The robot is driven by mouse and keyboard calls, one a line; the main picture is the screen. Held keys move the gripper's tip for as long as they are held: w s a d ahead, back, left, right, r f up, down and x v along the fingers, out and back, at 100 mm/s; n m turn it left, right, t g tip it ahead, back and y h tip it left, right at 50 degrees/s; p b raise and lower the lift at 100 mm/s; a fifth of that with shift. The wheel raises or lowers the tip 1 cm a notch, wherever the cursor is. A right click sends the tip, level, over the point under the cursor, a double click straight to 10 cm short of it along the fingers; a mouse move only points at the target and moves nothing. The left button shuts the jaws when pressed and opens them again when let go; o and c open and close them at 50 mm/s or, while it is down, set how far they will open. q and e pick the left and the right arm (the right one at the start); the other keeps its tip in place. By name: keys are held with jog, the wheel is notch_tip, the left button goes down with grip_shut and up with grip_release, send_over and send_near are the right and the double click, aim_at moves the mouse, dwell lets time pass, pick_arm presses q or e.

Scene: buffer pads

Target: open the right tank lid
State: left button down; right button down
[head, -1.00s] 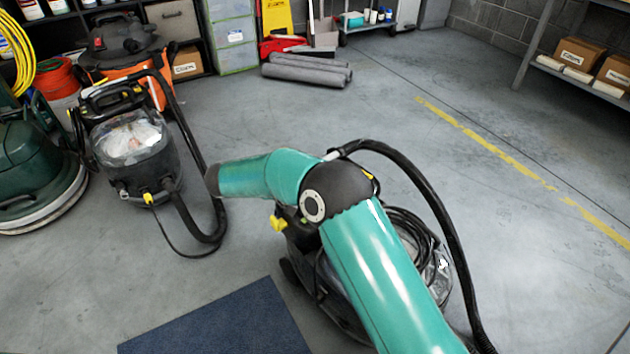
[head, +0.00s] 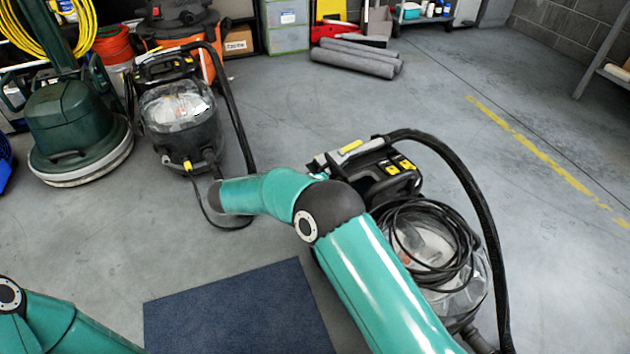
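The right machine (head: 385,185) is a black cleaner with yellow parts, close in front of me on the right. Its clear tank lid (head: 408,232) has a coiled black cable over it, and my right arm crosses in front of its left side. The lid appears down. A similar left machine (head: 190,140) stands further back with a clear tank lid (head: 175,105). My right arm's teal forearm reaches left over the floor and ends in a dark joint; no gripper fingers show there. Only a teal part of my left arm shows at the lower left; its gripper is out of view.
A dark blue mat (head: 240,310) lies on the floor in front. A green floor polisher (head: 75,130) stands at the left. A black hose (head: 470,190) arches on the right machine's right side. Grey rolls (head: 355,58) lie at the back. The middle floor is clear.

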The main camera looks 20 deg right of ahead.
jog(key=shift+s+d+f+g, duration=0.15)
jog(key=shift+d+f, duration=0.1)
jog(key=shift+f, duration=0.3)
jog(key=shift+s+d+f+g, duration=0.1)
jog(key=shift+d+f+g, duration=0.1)
jog(key=shift+f, duration=0.3)
jog(key=c, duration=1.2)
grip_release()
jog(key=shift+w+f, duration=0.1)
jog(key=shift+f, duration=0.05)
jog(key=v, duration=0.8)
jog(key=shift+d+r, duration=0.15)
jog(key=shift+r, duration=0.2)
